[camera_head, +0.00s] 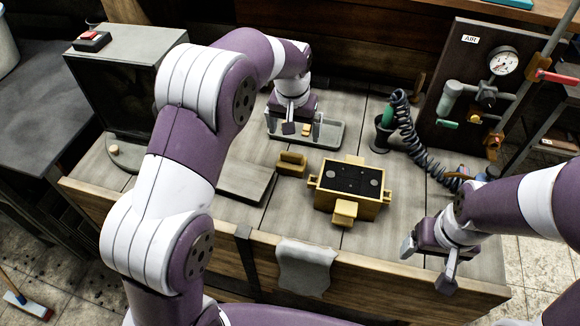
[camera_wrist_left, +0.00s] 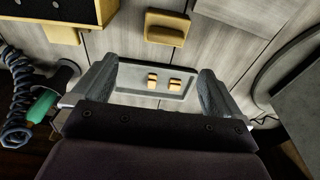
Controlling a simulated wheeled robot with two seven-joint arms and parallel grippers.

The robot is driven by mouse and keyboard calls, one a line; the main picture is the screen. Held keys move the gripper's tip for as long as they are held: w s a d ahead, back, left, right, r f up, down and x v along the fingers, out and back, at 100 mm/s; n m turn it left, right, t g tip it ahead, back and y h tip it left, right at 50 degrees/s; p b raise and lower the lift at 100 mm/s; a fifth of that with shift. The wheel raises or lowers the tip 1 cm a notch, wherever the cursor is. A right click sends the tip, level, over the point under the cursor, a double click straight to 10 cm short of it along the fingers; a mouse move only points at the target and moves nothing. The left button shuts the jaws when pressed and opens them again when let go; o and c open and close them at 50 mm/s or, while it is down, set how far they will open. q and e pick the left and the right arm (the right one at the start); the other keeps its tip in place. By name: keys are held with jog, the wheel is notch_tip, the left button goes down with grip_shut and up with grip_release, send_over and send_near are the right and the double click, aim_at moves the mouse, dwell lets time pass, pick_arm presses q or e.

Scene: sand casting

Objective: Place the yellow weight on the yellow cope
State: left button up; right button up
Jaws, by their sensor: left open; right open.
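The yellow cope (camera_head: 362,204) is a box with a dark top bearing two pale round spots and yellow lugs on its sides. It stands on the bench's middle; part of it shows in the left wrist view (camera_wrist_left: 106,12). A yellow block, apparently the weight (camera_head: 291,169), lies apart to its left; it also shows in the left wrist view (camera_wrist_left: 166,36). My left gripper (camera_head: 304,129) is open and empty over a tray behind the block; its fingers show in the left wrist view (camera_wrist_left: 157,80). My right gripper (camera_head: 428,264) is open and empty at the front right.
The metal tray (camera_head: 333,140) holds small orange blocks (camera_wrist_left: 174,84). A dark coiled hose (camera_head: 415,135) and a cup with a green nozzle (camera_head: 382,134) stand right of the tray. A flat grey plate (camera_head: 246,181) lies left of the weight. A cloth (camera_head: 305,268) hangs over the front edge.

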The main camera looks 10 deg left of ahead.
aim_at(292, 153)
pick_arm(q)
jog(key=f+p, duration=0.1)
jog(key=f, duration=0.3)
jog(key=f+p, duration=0.1)
jog(key=f, duration=0.3)
jog(key=f+p, duration=0.2)
jog(key=f, duration=0.2)
jog(key=shift+w+a, duration=0.25)
jog(key=shift+a, duration=0.15)
jog(key=shift+w+f, duration=0.1)
jog(key=shift+f, duration=0.15)
jog(key=c, duration=1.2)
jog(key=shift+r, duration=0.15)
jog(key=c, duration=0.7)
